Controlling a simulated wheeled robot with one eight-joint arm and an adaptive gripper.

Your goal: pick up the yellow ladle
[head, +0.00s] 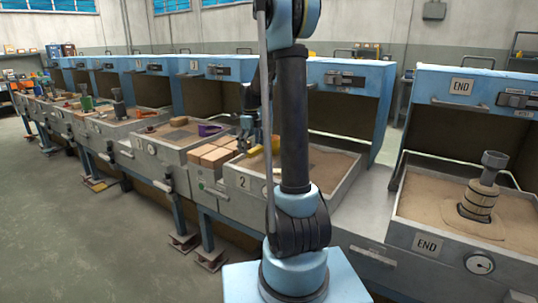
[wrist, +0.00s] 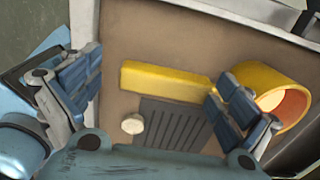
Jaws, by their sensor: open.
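The yellow ladle (wrist: 163,80) lies on the sand-coloured bed of a bin in the wrist view. Its flat, straight handle points left, and its round cup with an orange inside is at the right. My gripper (wrist: 155,85) is open, with one finger left of the handle and the other in front of the cup, hiding part of it. No grip on the ladle shows. In the head view, my gripper (head: 250,140) is over the bin marked 2, and a small yellow part of the ladle (head: 275,144) shows beside my arm, which hides the rest.
A dark slatted plate (wrist: 172,124) and a pale round knob (wrist: 132,123) lie near the handle. In the head view, tan blocks (head: 214,155) and a purple item (head: 210,129) are to the left. The END bin (head: 428,244) holds a wooden barrel-like object (head: 479,200).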

